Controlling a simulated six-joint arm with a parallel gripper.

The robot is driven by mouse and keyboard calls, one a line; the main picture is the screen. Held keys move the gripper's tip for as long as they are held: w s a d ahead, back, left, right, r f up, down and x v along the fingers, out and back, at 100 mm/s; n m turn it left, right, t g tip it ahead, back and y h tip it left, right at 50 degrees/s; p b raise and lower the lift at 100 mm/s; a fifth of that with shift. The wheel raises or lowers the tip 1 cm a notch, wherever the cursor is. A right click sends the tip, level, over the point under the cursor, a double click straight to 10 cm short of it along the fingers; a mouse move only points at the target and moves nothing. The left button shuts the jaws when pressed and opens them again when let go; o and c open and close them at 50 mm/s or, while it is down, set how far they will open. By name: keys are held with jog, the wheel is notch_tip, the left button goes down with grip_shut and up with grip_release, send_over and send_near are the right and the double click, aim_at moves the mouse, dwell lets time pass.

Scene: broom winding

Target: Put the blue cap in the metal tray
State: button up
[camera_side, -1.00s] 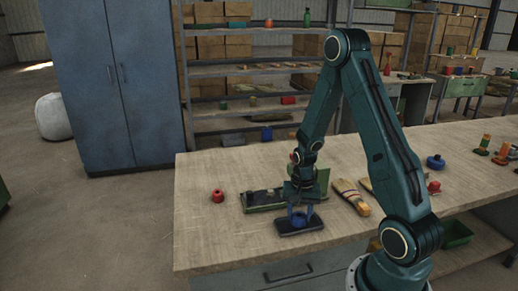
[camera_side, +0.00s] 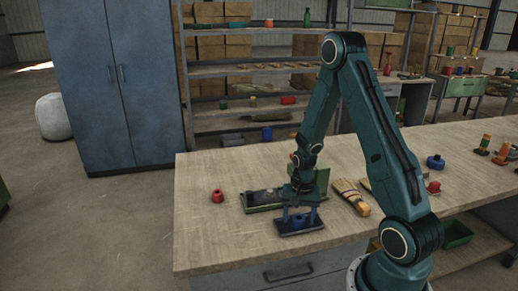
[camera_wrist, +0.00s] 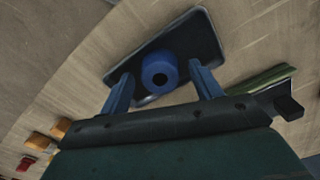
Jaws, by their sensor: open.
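The blue cap (camera_side: 298,221) sits in the small dark metal tray (camera_side: 317,224) near the front of the wooden bench. In the wrist view the blue cap (camera_wrist: 160,72) shows a round hole in its top, and the metal tray (camera_wrist: 200,38) lies under and around it. My gripper (camera_side: 299,212) is right above the tray. In the wrist view the blue fingers of my gripper (camera_wrist: 161,75) stand apart on either side of the cap, with a gap to it.
A green-edged tray (camera_side: 262,203) with small parts lies just behind the metal tray. A red knob-like part (camera_side: 217,196) stands to the left, and a brush head (camera_side: 350,196) lies to the right. The bench's front left area is clear.

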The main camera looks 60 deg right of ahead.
aim_at(298, 219)
jog(key=shift+r, duration=0.2)
notch_tip(298, 219, up, 12)
dwell(0.8)
dwell(0.5)
jog(key=s+a+r+n+t, duration=0.25)
jog(key=a+r+n, duration=0.45)
jog(key=a+r, duration=0.45)
jog(key=s+a+r+n+t, duration=0.3)
jog(key=s+a+r+n, duration=0.3)
jog(key=s+a, duration=0.1)
jog(key=shift+s+a+n, duration=0.3)
jog(key=shift+a, duration=0.15)
jog(key=shift+r, duration=0.1)
dwell(0.7)
